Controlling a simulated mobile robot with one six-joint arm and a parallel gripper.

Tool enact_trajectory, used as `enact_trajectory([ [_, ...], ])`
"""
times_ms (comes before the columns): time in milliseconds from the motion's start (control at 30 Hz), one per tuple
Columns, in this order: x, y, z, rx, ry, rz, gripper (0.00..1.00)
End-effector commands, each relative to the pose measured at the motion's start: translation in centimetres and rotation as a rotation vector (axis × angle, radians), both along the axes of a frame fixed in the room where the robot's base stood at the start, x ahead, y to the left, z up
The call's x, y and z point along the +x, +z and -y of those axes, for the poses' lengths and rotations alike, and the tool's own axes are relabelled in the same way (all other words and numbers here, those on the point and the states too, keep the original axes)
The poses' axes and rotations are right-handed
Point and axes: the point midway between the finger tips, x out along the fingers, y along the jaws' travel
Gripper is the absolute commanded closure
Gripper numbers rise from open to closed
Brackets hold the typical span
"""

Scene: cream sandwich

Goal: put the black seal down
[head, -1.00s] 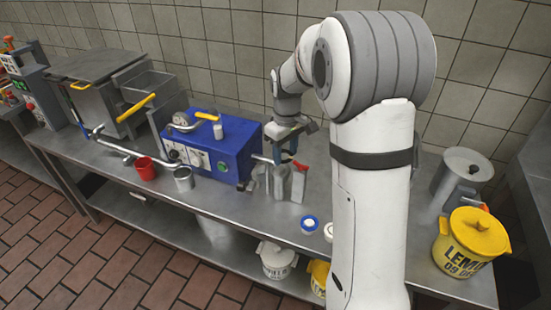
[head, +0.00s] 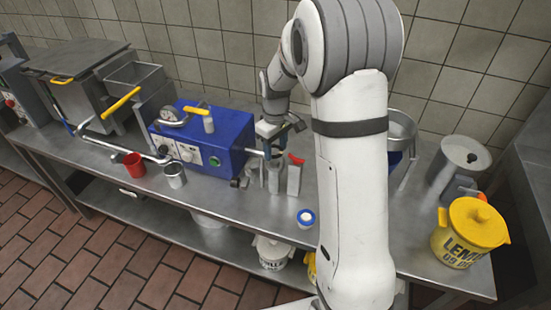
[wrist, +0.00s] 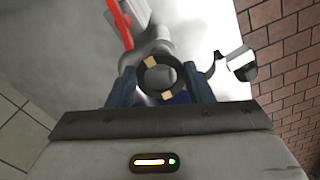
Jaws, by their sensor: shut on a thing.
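The black seal (wrist: 177,78) is a dark ring with two tan marks. In the wrist view it sits between the two blue fingers of my gripper (wrist: 160,82), which is shut on it. In the head view my gripper (head: 272,146) is over the steel bench (head: 235,200), just right of the blue machine (head: 205,142). The seal cannot be made out there. Below my gripper is a grey metal fitting (head: 274,178), beside an upright part with a red handle (head: 296,159). I cannot tell whether the seal touches anything.
A blue-and-white lidded pot (head: 306,218) stands near the front edge. A yellow lidded bucket (head: 468,235) stands at the right. Open bench lies in front of the machine.

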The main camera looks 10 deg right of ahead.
Motion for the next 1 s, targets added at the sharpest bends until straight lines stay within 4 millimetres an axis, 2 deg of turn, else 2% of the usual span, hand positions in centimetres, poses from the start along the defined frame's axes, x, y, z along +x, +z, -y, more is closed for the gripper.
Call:
enact_trajectory([
  [300, 0.0, -4.3, 0.1, 0.000, -0.002, -0.002, 0.74],
  [933, 0.0, -5.7, 0.0, 0.000, -0.001, 0.000, 0.74],
  [967, 0.0, -5.6, 0.0, 0.001, -0.001, 0.001, 0.51],
  [1000, 0.0, -5.5, 0.0, 0.000, -0.001, 0.000, 0.48],
])
